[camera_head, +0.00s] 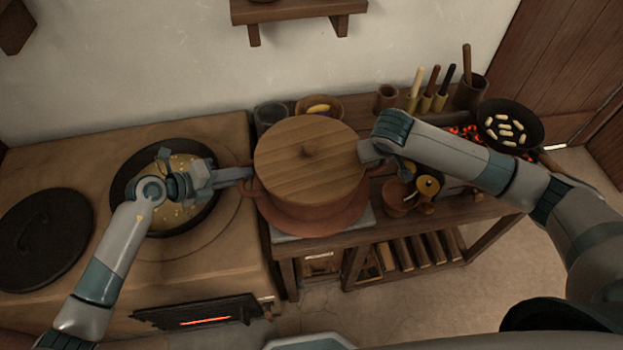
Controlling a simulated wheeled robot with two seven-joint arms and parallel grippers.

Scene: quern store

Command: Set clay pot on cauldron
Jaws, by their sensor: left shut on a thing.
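The clay pot (312,222) is reddish brown with a round wooden lid (308,150). It is over the left end of the wooden bench, above a grey slab (325,236); whether it touches the slab I cannot tell. My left gripper (244,174) is shut on the pot's left handle. My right gripper (370,157) is at the pot's right side, its fingers mostly hidden, so I cannot tell whether it grips. The cauldron (122,190) is a wide dark round vessel with yellowish contents, set in the stove top left of the pot. My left forearm covers part of it.
A dark round lid (42,240) lies on the stove (60,160) at the left. The bench behind and right of the pot holds bowls, utensil cups (470,92), small jugs (427,186) and a black pan (510,125) over glowing coals. A wall shelf (297,10) hangs above.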

